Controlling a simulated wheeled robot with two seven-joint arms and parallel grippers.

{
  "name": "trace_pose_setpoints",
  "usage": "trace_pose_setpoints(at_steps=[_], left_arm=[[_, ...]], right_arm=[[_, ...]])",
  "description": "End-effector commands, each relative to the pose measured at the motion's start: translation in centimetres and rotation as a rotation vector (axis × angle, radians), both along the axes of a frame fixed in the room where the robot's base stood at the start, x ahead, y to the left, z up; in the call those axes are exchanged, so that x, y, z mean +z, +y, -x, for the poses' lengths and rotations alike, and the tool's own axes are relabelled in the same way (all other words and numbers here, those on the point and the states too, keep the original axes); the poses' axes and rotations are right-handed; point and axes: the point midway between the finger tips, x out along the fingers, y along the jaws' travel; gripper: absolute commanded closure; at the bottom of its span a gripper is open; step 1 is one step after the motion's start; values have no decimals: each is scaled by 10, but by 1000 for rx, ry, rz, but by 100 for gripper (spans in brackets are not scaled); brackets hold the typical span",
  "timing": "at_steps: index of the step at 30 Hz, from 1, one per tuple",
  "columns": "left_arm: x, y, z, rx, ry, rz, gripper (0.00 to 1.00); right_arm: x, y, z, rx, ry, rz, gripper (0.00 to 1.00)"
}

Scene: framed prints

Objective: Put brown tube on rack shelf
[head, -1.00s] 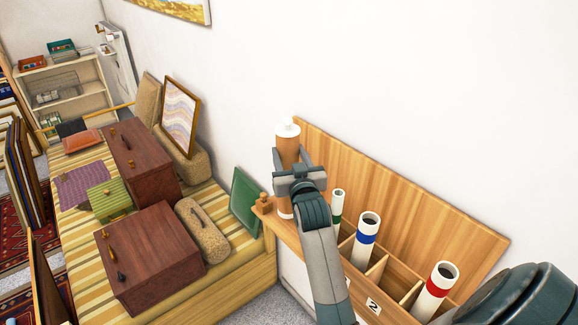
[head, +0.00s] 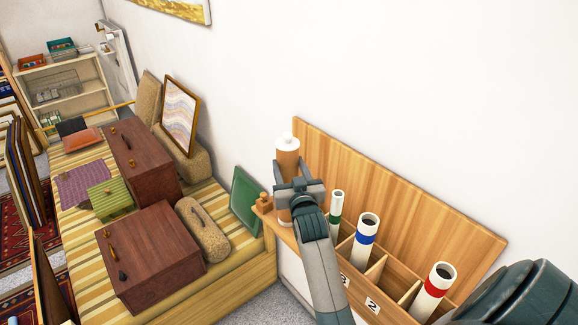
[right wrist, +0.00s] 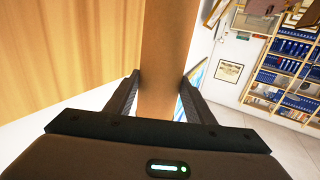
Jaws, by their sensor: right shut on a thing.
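The brown tube (head: 288,153) with a white cap stands roughly upright at the left end of the wooden rack (head: 400,190). My right gripper (head: 298,188) is around the tube and shut on it. In the right wrist view the tube (right wrist: 166,60) runs between the two fingers (right wrist: 160,92). The tube's lower end is partly hidden behind my gripper, so I cannot tell whether it rests on the rack. My left gripper is not in view.
The rack holds white tubes with green (head: 336,205), blue (head: 366,232) and red (head: 436,285) bands. A small wooden knob piece (head: 264,203) sits at its left end. A bench with dark wooden boxes (head: 150,255) stands at left. The white wall is close behind.

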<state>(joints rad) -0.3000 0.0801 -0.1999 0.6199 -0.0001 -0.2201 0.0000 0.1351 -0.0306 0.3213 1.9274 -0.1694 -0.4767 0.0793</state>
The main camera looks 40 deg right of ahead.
Motion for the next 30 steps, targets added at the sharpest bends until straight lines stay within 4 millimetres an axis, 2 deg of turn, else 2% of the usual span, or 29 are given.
trace_pose_setpoints(at_steps=[5, 6, 7, 20, 26, 30], left_arm=[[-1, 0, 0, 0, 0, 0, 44], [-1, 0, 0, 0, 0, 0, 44], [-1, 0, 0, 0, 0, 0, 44], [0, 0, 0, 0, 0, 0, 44], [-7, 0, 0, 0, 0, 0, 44], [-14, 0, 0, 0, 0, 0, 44]], right_arm=[[-1, 0, 0, 0, -3, 1, 98], [-2, 0, 0, 0, 0, 0, 42], [-2, 0, 0, 0, 0, 0, 35], [1, 0, 1, 0, 0, 0, 33], [-2, 7, 16, 0, -1, -1, 33], [-3, 14, 34, 0, -1, -1, 33]])
